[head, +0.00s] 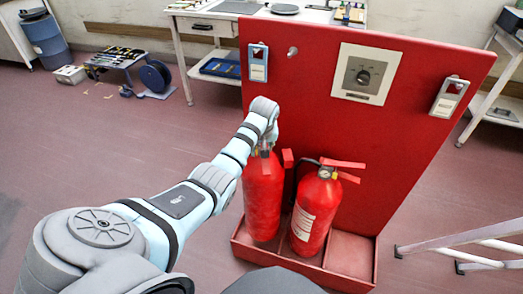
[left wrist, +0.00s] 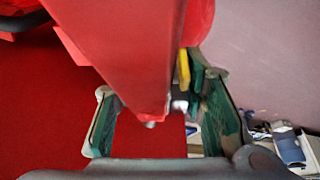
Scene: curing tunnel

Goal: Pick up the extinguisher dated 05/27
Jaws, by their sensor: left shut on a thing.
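Two red extinguishers stand side by side at the red stand in the head view: the left one (head: 262,208) and the right one (head: 313,213), which has a pale label and a gauge. No date is readable on either. My left gripper (head: 264,146) is at the top of the left extinguisher, its fingers mostly hidden behind my wrist. In the left wrist view the gripper (left wrist: 160,118) has its fingers on both sides of a red lever (left wrist: 135,55) of that extinguisher. I cannot tell whether its base touches the tray. My right gripper is out of view.
The red stand's back panel (head: 400,125) rises close behind, with tags and a dial plate (head: 367,74). Its tray (head: 350,255) has a low rim and a bare right section. A pale rail (head: 465,245) is at lower right.

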